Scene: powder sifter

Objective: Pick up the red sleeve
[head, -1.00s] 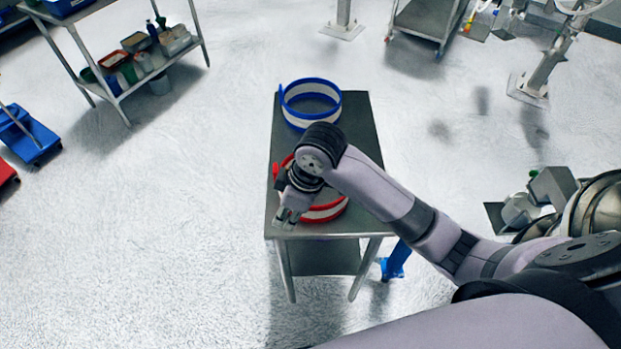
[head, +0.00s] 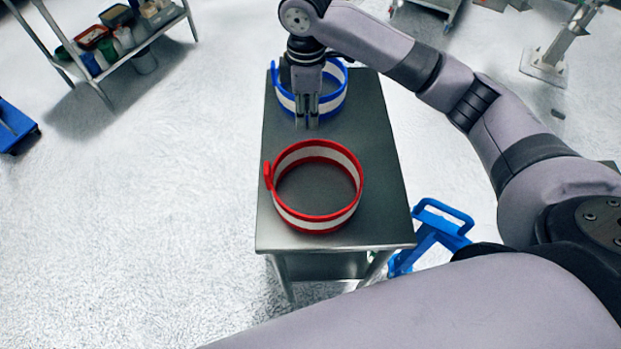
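The red sleeve (head: 314,214), a ring with a white band and red rims, rests on the near half of a grey metal table. A small red tab sticks out at its left side. My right gripper (head: 306,124) points down beyond the red sleeve, apart from it, in front of the blue sleeve. Its two fingers are close together with nothing clearly between them; whether they are open or shut is unclear. My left gripper is not in view.
A blue sleeve (head: 336,101) with a white band stands on the far half of the table (head: 385,190), partly hidden by my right gripper. A blue frame (head: 436,232) stands right of the table. A loaded shelf (head: 105,65) is at upper left.

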